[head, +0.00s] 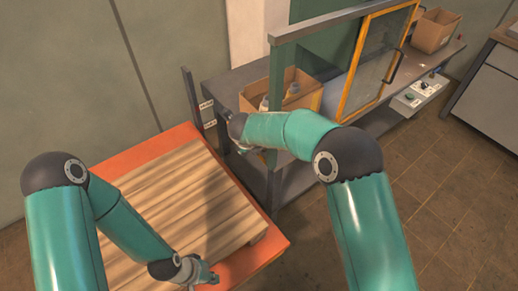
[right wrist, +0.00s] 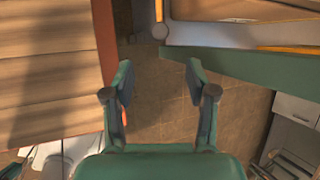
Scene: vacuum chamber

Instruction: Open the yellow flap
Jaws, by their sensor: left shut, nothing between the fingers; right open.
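The yellow flap (head: 344,103) is a yellow-framed, see-through panel with a dark handle (head: 396,66). It stands on the grey bench in the head view, right of a dark green panel. My left gripper (head: 208,276) is shut and empty, low over the orange-edged pallet table, far from the flap. My right gripper shows open and empty in the right wrist view (right wrist: 160,82), with bare floor between its fingers. In the head view its hand is left of the flap, near the bench's left end, apart from the handle, and its fingers are mostly hidden.
The grey bench (head: 222,88) carries a cardboard box (head: 309,100) with bottles and another box (head: 436,31) at its far end. A control box (head: 412,97) sits at its front. A wooden-slatted table (head: 165,195) stands at left. Tiled floor (head: 450,190) is clear at right.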

